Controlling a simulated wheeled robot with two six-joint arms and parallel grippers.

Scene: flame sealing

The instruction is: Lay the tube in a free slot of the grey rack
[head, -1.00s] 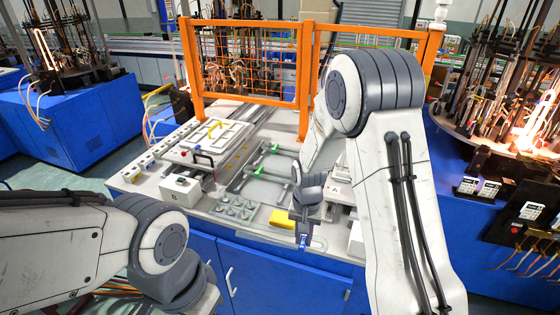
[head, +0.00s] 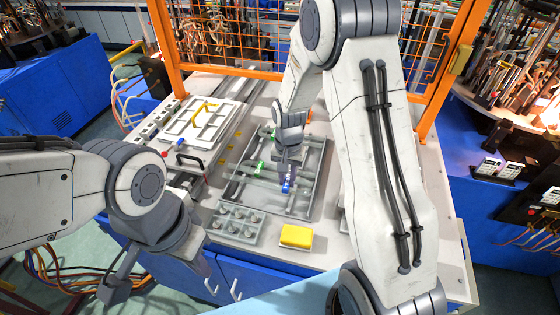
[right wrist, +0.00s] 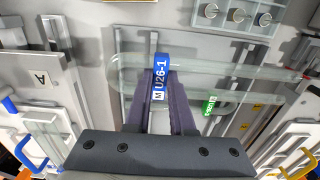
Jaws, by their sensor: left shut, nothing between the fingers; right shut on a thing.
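My right gripper (head: 287,167) is shut on a clear glass tube at its blue label (head: 286,185). In the right wrist view the label (right wrist: 162,76) reads U26-1, and the glass runs across the view beyond the fingers (right wrist: 160,90). The tube is over the grey rack (head: 317,165); I cannot tell whether it touches it. Green labels (head: 261,167) of other glass show in the rack; one green label (right wrist: 209,106) is close to the held tube in the wrist view. My left gripper (head: 208,270) is shut and empty, low at the left before the bench.
A yellow block (head: 296,236) and a grey holder with several round pegs (head: 237,222) stand in front of the rack. A white tray with a yellow handle (head: 203,112) lies to the left. An orange fence (head: 168,45) stands behind.

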